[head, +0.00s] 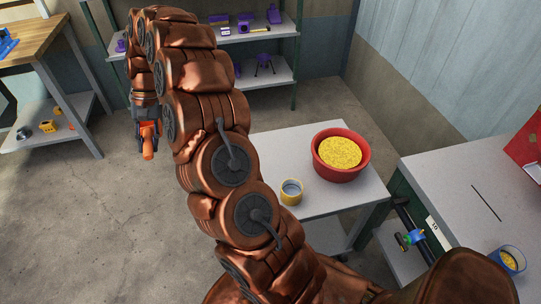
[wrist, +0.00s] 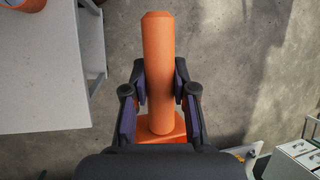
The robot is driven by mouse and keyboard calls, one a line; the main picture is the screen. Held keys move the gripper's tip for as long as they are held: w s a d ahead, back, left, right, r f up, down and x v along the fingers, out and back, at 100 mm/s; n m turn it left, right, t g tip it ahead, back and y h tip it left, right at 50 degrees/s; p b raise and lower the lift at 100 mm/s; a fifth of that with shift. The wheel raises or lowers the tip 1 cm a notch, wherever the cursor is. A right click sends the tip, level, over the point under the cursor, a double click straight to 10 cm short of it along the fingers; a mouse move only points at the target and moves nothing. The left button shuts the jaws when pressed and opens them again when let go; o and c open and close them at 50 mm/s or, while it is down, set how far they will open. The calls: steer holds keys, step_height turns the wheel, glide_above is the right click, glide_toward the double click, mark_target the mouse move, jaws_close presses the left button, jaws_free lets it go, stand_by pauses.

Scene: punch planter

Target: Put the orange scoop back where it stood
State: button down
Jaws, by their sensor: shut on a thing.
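The orange scoop (head: 148,153) hangs in the air at the left of the head view, over bare floor. My gripper (head: 147,128) is shut on it. In the wrist view the fingers of my gripper (wrist: 160,88) clasp both sides of the scoop's round handle (wrist: 158,45). The handle points up the picture, and a wider orange part (wrist: 165,136) shows below, partly hidden by the gripper. A red bowl (head: 321,163) full of yellow grains stands on the grey table (head: 340,210), clear of the scoop.
A small yellow cup (head: 291,193) stands on the grey table, in front of the bowl. A right-hand bench (head: 450,190) carries a blue cup (head: 508,260) and a red box (head: 526,148). A wooden workbench (head: 40,48) is at left, a shelf rack (head: 262,78) behind. Floor between is clear.

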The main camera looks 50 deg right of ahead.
steer(key=s+d+f+m+t+h+b, duration=0.1)
steer(key=s+d+f+m+t+b, duration=0.1)
steer(key=d+m, duration=0.4)
steer(key=s+d+f+m+t+h+b, duration=0.1)
steer(key=s+d+f+m+b, duration=0.3)
steer(key=d, duration=0.9)
steer(key=s+d+f+m+t+h+b, duration=0.1)
steer(key=s+d+f+m+t+b, duration=0.2)
steer(key=s+d+m+b, duration=0.4)
steer(key=shift+d+f+m+t+b, duration=0.45)
steer(key=shift+d+m, duration=0.25)
steer(key=shift+d, duration=1.15)
step_height(320, 180, down, 6)
steer(key=shift+a+r, duration=0.1)
steer(key=shift+f, duration=1.95)
steer(key=c, duration=0.9)
jaws_free()
steer(key=shift+c, duration=0.2)
steer(key=shift+f, duration=0.2)
